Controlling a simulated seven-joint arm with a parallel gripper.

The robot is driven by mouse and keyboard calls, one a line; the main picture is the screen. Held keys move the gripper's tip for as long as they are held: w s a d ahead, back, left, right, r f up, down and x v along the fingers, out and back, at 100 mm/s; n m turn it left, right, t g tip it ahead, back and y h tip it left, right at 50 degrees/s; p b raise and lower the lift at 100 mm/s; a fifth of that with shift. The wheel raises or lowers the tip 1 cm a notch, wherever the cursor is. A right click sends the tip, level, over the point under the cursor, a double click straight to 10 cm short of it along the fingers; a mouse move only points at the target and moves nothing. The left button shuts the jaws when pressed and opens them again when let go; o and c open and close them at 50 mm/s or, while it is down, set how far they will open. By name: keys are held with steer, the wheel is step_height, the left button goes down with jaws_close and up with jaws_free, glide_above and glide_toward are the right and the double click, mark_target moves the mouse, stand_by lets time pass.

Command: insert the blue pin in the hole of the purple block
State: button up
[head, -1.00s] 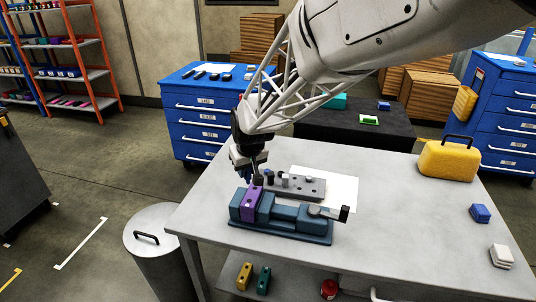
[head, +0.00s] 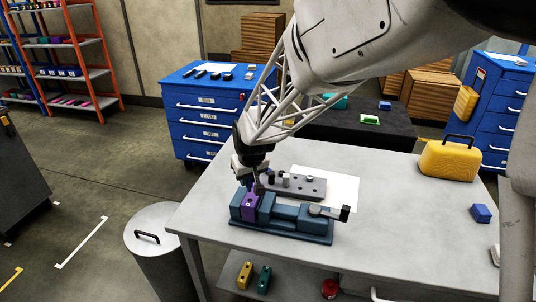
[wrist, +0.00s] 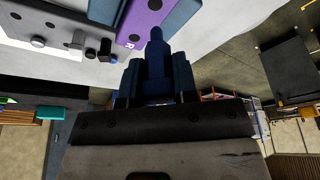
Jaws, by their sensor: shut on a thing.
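The purple block (head: 249,207) is clamped upright in the blue-grey vise (head: 312,226) on the grey table. My gripper (head: 250,184) is just above the block. In the wrist view, my gripper (wrist: 154,78) is shut on the blue pin (wrist: 156,46), whose tip points out past the fingers. The pin tip overlaps the edge of the purple block (wrist: 143,19) in that view, and a dark hole and a letter mark show on the block. I cannot tell whether the tip touches the block or is over a hole.
A grey plate (head: 307,190) with several pins and knobs lies behind the vise, on a white sheet (head: 345,190). A yellow case (head: 449,161) and a blue block (head: 480,213) stand at the right. The table's middle right is clear. A bin (head: 158,250) stands left of the table.

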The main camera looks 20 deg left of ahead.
mark_target(249, 186)
steer(key=shift+f, duration=1.5)
steer(key=shift+f, duration=0.45)
steer(key=shift+f, duration=0.7)
steer(key=shift+f, duration=0.3)
steer(key=o, duration=1)
steer(key=shift+r, duration=0.1)
